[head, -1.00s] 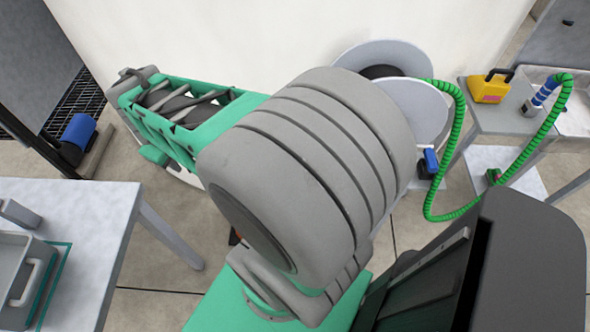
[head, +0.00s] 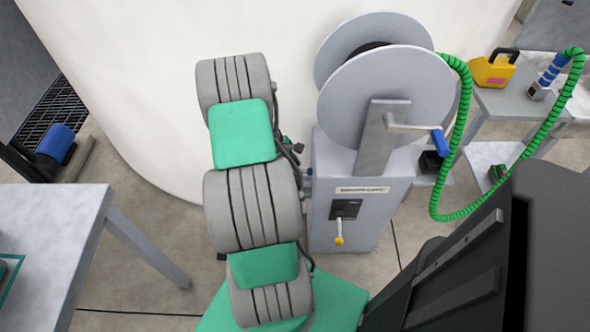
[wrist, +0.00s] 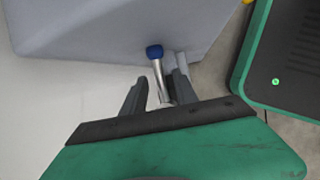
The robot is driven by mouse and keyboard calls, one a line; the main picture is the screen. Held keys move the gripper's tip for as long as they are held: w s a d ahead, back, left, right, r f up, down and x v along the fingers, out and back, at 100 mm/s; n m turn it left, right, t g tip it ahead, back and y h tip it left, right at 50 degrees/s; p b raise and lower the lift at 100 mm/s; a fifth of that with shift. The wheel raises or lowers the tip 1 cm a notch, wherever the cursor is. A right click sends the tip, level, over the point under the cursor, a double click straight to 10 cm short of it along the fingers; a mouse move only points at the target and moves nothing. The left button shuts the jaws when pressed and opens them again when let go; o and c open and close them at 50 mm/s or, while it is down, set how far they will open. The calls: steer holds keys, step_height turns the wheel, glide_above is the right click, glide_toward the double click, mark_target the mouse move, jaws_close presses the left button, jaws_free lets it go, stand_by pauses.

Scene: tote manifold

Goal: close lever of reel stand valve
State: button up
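The reel stand (head: 375,218) is a grey box with a large grey reel on top, right of my arm in the head view. A lever with a silver shaft and blue knob (wrist: 155,52) is seen in the wrist view beside the stand's grey side (wrist: 110,30). A small blue part (head: 308,172) shows at the stand's left side in the head view. My gripper (wrist: 160,88) is open, with one finger on each side of the silver shaft. I cannot tell whether either finger touches it. The gripper is mostly hidden behind my arm in the head view.
A green hose (head: 462,130) runs right to a table with a yellow container (head: 492,70). A table (head: 50,225) stands left. A white curved wall (head: 150,90) is behind.

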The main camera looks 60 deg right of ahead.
steer(key=shift+c, duration=0.2)
jaws_close()
stand_by(1.2)
